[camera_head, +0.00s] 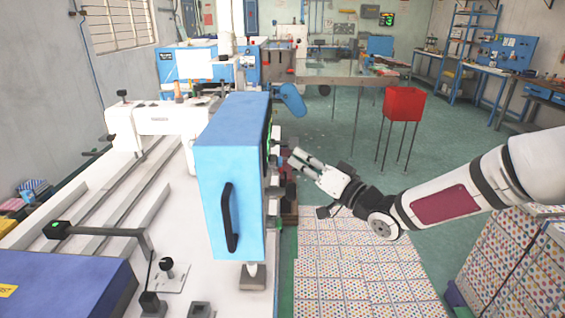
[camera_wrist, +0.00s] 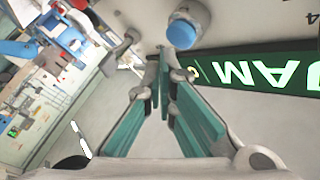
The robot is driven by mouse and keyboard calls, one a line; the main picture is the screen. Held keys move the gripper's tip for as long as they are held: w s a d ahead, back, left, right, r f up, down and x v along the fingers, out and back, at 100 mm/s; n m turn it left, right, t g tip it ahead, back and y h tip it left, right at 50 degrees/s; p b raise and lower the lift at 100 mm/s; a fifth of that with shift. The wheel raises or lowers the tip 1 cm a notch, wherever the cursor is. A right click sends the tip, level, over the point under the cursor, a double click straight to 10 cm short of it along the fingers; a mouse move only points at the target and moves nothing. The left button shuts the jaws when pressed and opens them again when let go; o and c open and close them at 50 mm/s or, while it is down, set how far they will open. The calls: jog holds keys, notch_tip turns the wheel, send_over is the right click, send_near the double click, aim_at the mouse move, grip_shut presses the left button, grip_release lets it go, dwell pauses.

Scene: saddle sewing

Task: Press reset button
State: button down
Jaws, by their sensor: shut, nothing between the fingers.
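My gripper (camera_head: 296,158) is shut and empty. In the head view its fingertips point left at the panel side of the blue machine box (camera_head: 231,170). That panel side is seen nearly edge-on, so I cannot make out the reset button there. In the wrist view a round blue button (camera_wrist: 182,34) on a pale panel lies just past the tips of my gripper (camera_wrist: 168,62), slightly to their right. No label on it is readable, and I cannot tell whether the fingertips touch it. A dark green display (camera_wrist: 262,70) with upside-down "JAM" lettering is right of the fingertips.
A white machine bed (camera_head: 80,215) with rails lies left of the blue box. A red bin on legs (camera_head: 403,104) stands at the back right. A stack with dotted sheets (camera_head: 345,260) is below my arm. Open green floor lies behind my gripper.

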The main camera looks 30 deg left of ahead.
jog(key=shift+s+a, duration=0.2)
jog(key=shift+a, duration=0.1)
jog(key=shift+s+a, duration=0.25)
jog(key=shift+a, duration=0.2)
dwell(1.0)
jog(key=shift+d, duration=0.1)
jog(key=shift+w+d+b, duration=0.45)
jog(key=shift+d+b, duration=0.05)
jog(key=shift+d, duration=0.2)
jog(key=shift+w+d+b, duration=0.25)
jog(key=shift+w+d, duration=0.2)
jog(key=shift+d, duration=0.25)
jog(key=shift+w+d+b, duration=0.25)
jog(key=shift+w+d, duration=0.2)
jog(key=shift+d, duration=0.3)
jog(key=shift+w+d+b, duration=0.25)
jog(key=shift+w+d, duration=0.2)
jog(key=shift+d, duration=0.25)
